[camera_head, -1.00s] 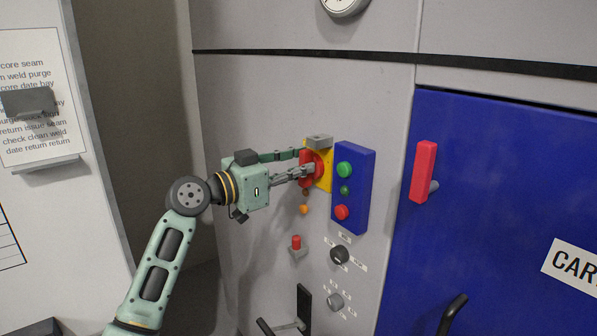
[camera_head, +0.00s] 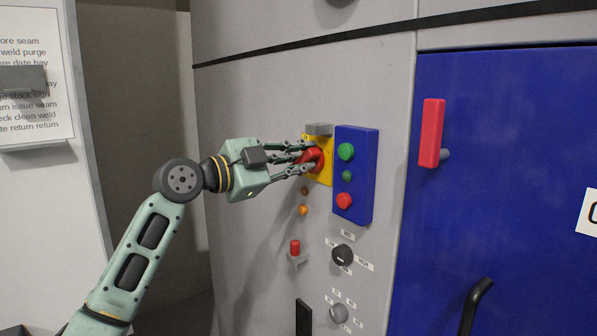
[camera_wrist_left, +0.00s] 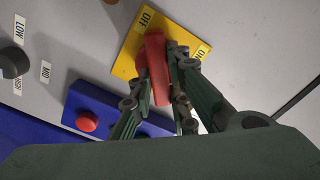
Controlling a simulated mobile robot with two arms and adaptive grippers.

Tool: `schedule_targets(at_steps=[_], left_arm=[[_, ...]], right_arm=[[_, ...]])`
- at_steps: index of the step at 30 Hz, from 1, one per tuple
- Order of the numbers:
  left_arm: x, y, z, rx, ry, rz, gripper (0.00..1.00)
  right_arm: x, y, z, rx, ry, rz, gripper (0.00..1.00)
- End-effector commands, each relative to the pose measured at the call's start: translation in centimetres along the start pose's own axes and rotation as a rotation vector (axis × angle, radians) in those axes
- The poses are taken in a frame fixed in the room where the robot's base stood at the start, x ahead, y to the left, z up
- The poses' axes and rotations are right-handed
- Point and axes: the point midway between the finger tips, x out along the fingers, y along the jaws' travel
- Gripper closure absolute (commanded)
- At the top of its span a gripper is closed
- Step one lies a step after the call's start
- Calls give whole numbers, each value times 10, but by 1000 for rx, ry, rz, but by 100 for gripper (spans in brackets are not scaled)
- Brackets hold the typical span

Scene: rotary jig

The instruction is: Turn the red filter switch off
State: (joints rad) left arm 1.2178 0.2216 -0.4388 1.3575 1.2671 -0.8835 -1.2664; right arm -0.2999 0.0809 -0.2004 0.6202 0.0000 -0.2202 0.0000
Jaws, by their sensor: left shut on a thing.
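The red filter switch (camera_head: 314,158) is a rotary handle on a yellow plate (camera_head: 322,174) on the grey curved wall. It shows larger in the left wrist view (camera_wrist_left: 156,65), where the plate (camera_wrist_left: 128,62) bears an OFF label by one corner and another label on its right side, partly hidden. The handle points towards neither label clearly. My left gripper (camera_head: 306,157) comes from the left and is shut on the red handle, one finger on each side. The fingers hide part of the handle. My right gripper is not in view.
A blue button box (camera_head: 357,212) with green and red buttons stands just right of the plate. A blue door (camera_head: 500,200) with a red handle (camera_head: 431,133) is to the right.

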Motion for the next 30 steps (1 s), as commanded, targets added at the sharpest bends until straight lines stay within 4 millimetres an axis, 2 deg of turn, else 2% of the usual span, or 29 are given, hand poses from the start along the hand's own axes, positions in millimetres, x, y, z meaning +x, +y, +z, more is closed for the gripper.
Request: schedule_targets(at_steps=[3, 15, 21, 30], left_arm=[[0, 3, 2, 113, -1, 1, 100], [0, 5, 2, 456, -1, 1, 100], [0, 6, 2, 571, -1, 2, 100], [0, 6, 3, 655, 0, 3, 100]], right_arm=[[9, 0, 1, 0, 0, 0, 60], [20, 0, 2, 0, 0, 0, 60], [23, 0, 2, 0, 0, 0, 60], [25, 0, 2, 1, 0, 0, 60]])
